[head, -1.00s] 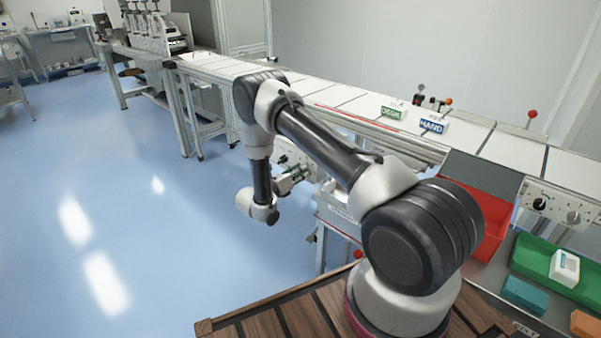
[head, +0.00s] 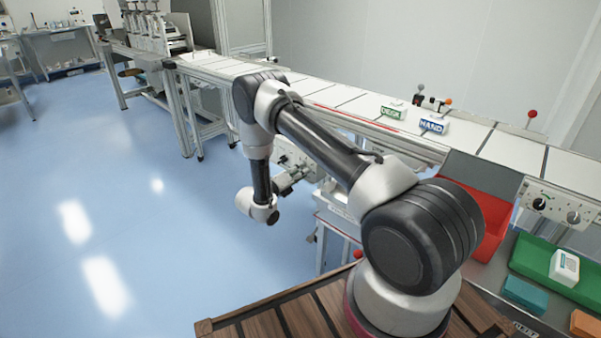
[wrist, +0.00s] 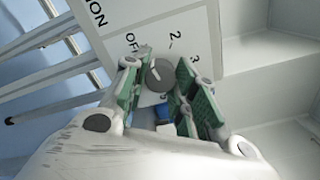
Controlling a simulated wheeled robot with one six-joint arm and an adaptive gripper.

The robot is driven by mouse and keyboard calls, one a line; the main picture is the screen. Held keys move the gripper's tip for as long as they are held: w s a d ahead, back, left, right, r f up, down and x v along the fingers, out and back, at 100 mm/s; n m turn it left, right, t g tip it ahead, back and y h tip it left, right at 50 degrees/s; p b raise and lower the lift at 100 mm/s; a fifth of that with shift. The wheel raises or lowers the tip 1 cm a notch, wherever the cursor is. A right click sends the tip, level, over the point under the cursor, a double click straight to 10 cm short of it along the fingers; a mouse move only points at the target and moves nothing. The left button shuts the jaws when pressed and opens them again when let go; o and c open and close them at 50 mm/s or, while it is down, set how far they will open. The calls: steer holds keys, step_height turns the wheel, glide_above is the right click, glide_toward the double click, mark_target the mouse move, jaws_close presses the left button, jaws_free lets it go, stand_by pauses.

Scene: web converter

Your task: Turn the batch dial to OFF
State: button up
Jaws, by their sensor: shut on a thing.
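The batch dial (wrist: 158,76) is a round grey knob on a white panel (wrist: 125,18), with printed marks around it. In the wrist view I read "OFF" to its upper left and "2" and "3" above and to its right. My gripper (wrist: 160,84) has its green-padded fingers on both sides of the knob and is shut on it. The knob's pointer direction is hard to tell. In the head view my gripper (head: 290,178) is at the panel under the conveyor, and the dial there is hidden behind it.
A red bin (head: 487,240) and green tray (head: 535,258) stand at the right. Blue floor at the left is clear.

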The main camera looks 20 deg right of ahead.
steer(key=o, duration=1)
steer(key=shift+a, duration=0.1)
steer(key=v, duration=1.2)
steer(key=shift+f, duration=0.1)
